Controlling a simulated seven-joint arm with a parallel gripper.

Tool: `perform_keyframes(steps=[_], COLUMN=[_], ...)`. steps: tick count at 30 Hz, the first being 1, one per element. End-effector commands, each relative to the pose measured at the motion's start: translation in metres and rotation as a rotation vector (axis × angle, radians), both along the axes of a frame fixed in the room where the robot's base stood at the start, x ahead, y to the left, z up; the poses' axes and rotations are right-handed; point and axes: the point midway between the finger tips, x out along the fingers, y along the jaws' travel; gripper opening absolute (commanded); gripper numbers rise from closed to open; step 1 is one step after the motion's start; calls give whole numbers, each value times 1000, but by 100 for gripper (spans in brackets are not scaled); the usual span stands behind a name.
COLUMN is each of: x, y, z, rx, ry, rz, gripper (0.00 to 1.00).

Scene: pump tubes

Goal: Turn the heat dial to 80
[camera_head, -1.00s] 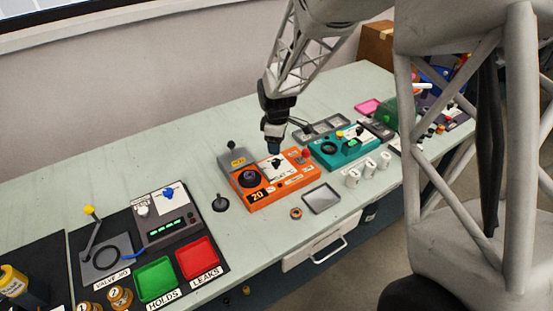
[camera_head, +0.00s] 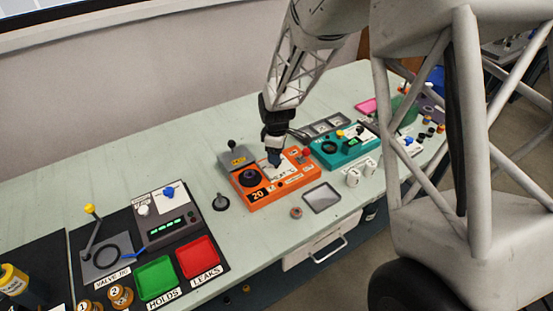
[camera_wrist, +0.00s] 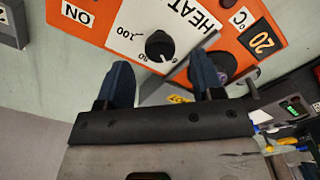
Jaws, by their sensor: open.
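The heat dial (camera_wrist: 160,45) is a black round knob with a pale mark on the white HEAT panel, seen upside down in the wrist view. Printed numbers, one reading 100, ring it; the exact setting is hard to read. The panel is on the orange unit (camera_head: 289,187), whose small display (camera_head: 257,195) reads 20. My gripper (camera_wrist: 162,62) is open, its two blue fingers spread to either side of the dial, with no clear contact. In the head view my gripper (camera_head: 275,162) is low over the panel and hides the dial.
A large black knob (camera_head: 249,178) on the same unit lies close to one finger. A grey box with a lever (camera_head: 237,158) stands behind, a teal unit (camera_head: 340,150) to the right. A grey tray (camera_head: 322,197) and a small ring (camera_head: 296,212) lie in front.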

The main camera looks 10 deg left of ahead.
Motion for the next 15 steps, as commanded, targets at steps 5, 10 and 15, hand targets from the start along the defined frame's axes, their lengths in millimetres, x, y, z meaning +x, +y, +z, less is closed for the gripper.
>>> perform_keyframes(steps=[5, 10, 15], x=[0, 0, 0], y=[0, 0, 0], z=[-20, -30, -33], rx=[-1, 0, 0], ry=[1, 0, 0], rz=[0, 0, 0], gripper=[61, 61, 61])
